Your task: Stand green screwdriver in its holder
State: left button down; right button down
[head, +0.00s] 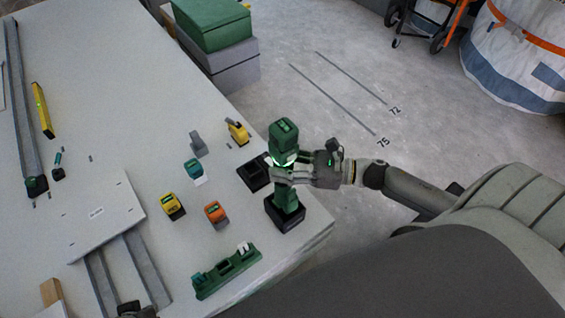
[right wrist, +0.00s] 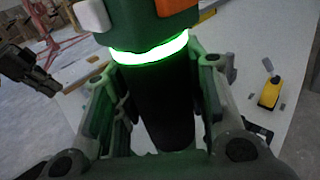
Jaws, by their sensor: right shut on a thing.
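The green screwdriver (head: 284,138) stands about upright near the table's right edge, with a glowing green ring below its head. My right gripper (head: 284,172) is shut around its dark handle, just below the ring; the handle also shows between the fingers in the right wrist view (right wrist: 165,105). Its lower end meets a black square block (head: 286,215); I cannot tell whether this is a holder around it or its own foot. A black holder (head: 252,172) with a recess lies beside it to the left. A dark jointed part at the left of the right wrist view looks like my left gripper (right wrist: 28,70).
Yellow (head: 173,206), orange (head: 216,213) and teal (head: 194,168) blocks stand left of the screwdriver. A green rack (head: 226,270) lies at the front. A white panel (head: 105,212) rests over rails. Grey and green boxes (head: 215,55) stand beyond the table edge.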

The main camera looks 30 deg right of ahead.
pick_arm(q)
jog(key=shift+r, duration=0.4)
jog(key=shift+s, duration=0.2)
jog(key=shift+s+r+b, duration=0.15)
jog(key=shift+r+b, duration=0.35)
jog(key=shift+b, duration=0.1)
pick_arm(e)
jog(key=shift+f, duration=0.5)
pick_arm(q)
jog(key=shift+b+v, duration=0.55)
jog(key=shift+v, duration=0.2)
pick_arm(e)
jog(key=shift+f, duration=0.55)
pick_arm(q)
jog(key=shift+a, duration=0.1)
jog(key=shift+w+t, duration=0.3)
pick_arm(e)
jog(key=shift+f, duration=0.2)
pick_arm(q)
jog(key=shift+w+d+r+t+b, duration=0.1)
jog(key=shift+w+d+t+b, duration=0.15)
jog(key=shift+w, duration=0.3)
jog(key=shift+w+d+f+t+b, duration=0.1)
jog(key=shift+w+d+t+b, duration=0.15)
jog(key=shift+w, duration=0.3)
jog(key=shift+w+d+r+t+b, duration=0.15)
jog(key=shift+w+t, duration=0.15)
jog(key=shift+w, duration=0.2)
pick_arm(e)
jog(key=shift+f, duration=0.55)
